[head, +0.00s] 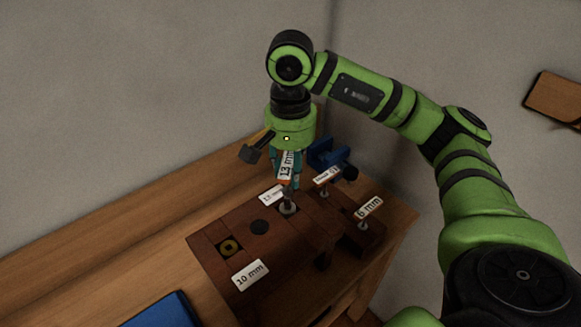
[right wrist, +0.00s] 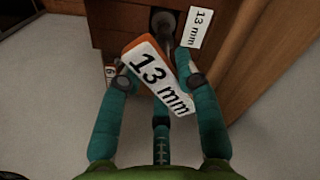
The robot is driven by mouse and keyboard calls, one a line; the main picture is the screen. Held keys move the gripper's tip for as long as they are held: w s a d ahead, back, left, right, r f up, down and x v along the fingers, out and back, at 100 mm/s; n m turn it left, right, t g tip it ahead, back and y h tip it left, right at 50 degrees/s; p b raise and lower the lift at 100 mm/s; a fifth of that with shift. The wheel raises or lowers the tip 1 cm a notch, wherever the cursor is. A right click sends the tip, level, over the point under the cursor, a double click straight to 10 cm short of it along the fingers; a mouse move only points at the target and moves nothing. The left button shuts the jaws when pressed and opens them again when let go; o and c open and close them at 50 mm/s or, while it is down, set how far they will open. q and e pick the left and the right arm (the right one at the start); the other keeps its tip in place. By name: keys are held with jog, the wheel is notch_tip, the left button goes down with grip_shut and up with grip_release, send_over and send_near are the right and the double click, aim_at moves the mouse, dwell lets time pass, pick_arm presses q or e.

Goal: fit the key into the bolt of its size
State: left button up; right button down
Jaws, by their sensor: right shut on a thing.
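My right gripper (head: 287,183) is pointed down with its teal fingers shut on the key (head: 286,165), which has a white and orange tag marked 13 mm. The key also shows in the right wrist view (right wrist: 158,78), its tag tilted between the fingers. Below it is a round grey metal piece (head: 288,209) at the wooden block, beside a 13 mm label (head: 272,195). This piece shows in the right wrist view (right wrist: 163,22) too. The key's lower end is hard to make out; I cannot tell whether it is inside the bolt. My left gripper is out of view.
A blue vise-like object (head: 325,153) stands behind.

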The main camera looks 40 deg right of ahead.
aim_at(290, 191)
jog(key=shift+b, duration=0.5)
dwell(1.2)
jog(key=shift+f+b, duration=1.7)
jog(key=shift+b, duration=0.05)
jog(key=c, duration=0.8)
grip_release()
jog(key=shift+r, duration=0.1)
jog(key=shift+r, duration=0.1)
notch_tip(290, 191, up, 12)
jog(key=shift+f, duration=0.1)
